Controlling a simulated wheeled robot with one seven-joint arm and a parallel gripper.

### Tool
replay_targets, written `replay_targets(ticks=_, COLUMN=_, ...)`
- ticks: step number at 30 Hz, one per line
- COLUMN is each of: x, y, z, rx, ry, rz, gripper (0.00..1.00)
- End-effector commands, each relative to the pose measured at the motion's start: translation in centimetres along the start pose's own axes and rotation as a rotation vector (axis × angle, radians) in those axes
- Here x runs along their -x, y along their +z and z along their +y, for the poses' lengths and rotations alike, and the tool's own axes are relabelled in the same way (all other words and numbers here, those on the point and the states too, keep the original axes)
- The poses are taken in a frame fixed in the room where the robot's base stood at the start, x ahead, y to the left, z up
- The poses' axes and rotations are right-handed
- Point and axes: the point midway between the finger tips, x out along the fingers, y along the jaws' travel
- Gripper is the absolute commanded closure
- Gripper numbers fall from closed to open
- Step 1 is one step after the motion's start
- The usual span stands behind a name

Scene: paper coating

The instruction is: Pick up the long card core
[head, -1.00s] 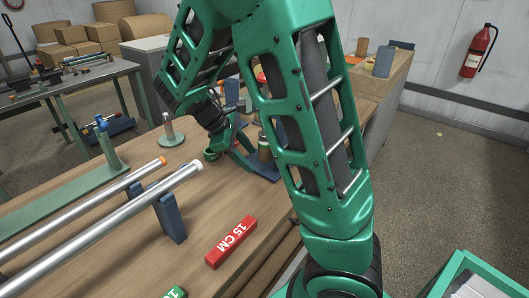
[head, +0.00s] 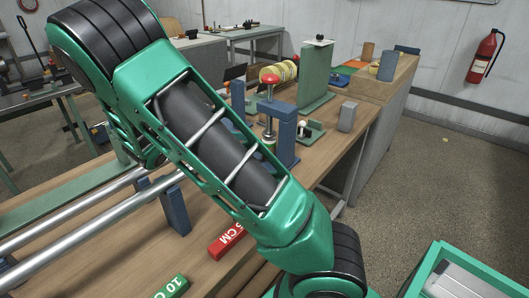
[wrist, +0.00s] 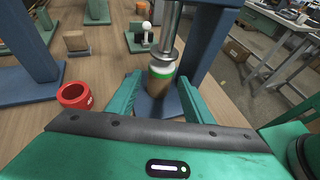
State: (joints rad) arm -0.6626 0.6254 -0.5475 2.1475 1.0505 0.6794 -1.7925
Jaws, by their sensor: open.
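A brown card core (wrist: 160,82) with a white and a green band stands upright on the blue base of a press, below its metal ram (wrist: 170,35). I cannot tell its full length. My gripper (wrist: 160,88) is open, with one green finger on each side of the core in the wrist view. I cannot tell whether either finger touches it. In the head view the blue press (head: 286,135) with its red knob shows past my arm, which hides my gripper.
A red ring-shaped cup (wrist: 75,96) stands left of the gripper. In the head view, a red 15 CM block (head: 228,242) and a green 10 CM block (head: 170,288) lie near the front. Long metal rods (head: 75,224) lie at left. A grey block (head: 347,115) stands right of the press.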

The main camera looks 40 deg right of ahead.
Motion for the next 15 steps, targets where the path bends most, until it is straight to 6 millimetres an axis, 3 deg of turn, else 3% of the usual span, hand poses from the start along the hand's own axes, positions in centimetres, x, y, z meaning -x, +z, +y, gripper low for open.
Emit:
replay_targets(ticks=8, x=-2.2, y=0.0, z=-0.1, rx=-0.001, ry=-0.005, rz=0.001, gripper=0.53)
replay_targets(ticks=15, x=-5.5, y=-0.2, z=-0.1, rx=-0.002, ry=-0.006, rz=0.002, gripper=0.53)
